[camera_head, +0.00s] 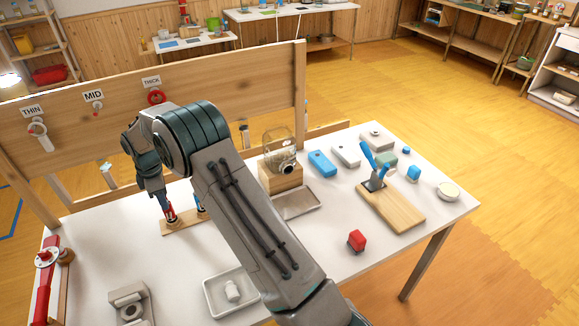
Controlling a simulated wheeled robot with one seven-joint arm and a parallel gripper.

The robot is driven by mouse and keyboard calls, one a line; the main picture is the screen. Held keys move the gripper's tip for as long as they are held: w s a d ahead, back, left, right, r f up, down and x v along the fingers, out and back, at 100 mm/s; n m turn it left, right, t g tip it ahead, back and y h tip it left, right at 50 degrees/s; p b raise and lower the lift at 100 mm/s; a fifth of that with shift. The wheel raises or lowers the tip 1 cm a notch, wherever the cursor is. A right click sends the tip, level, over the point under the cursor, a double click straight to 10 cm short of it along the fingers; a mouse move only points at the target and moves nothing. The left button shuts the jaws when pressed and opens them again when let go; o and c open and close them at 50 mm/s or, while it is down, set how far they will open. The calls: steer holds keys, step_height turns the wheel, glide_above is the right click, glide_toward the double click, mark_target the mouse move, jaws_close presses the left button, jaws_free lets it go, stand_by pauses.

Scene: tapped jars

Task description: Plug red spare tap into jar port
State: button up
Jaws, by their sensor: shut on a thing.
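The glass jar (277,147) sits on a wooden block (280,183) right of my arm; a dark round port (287,168) shows low on its front. My gripper (168,214) points down, left of the jar, at a low wooden rack (185,229) on the table. It is shut on a small red piece, which looks like the red spare tap (171,219). The tap's lower end is at the rack, and I cannot tell whether it is seated or lifted. A blue piece (201,209) stands right beside it, partly hidden by my arm.
A grey tray (301,204) lies before the jar block. A white tray (211,293) is in front. The labelled panel (225,92) rises behind.

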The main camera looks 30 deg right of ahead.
steer(key=shift+s+d+f+g, duration=0.1)
steer(key=shift+s+f+g, duration=0.05)
steer(key=shift+f, duration=0.2)
steer(key=shift+s+d+f+g, duration=0.1)
steer(key=shift+f+g, duration=0.05)
steer(key=shift+f, duration=0.2)
steer(key=shift+a+r, duration=0.1)
steer(key=shift+r, duration=0.15)
steer(key=shift+s+r+p, duration=0.1)
steer(key=shift+r+p, duration=0.15)
steer(key=shift+p, duration=0.15)
jaws_close()
steer(key=shift+w+r, duration=0.2)
steer(key=shift+r, duration=0.05)
steer(key=shift+w+r+p, duration=0.15)
steer(key=shift+r+p, duration=0.35)
steer(key=shift+r, duration=0.2)
steer(key=shift+a+r+p, duration=0.1)
steer(key=shift+r+p, duration=0.3)
steer(key=shift+r, duration=0.35)
steer(key=shift+r, duration=0.1)
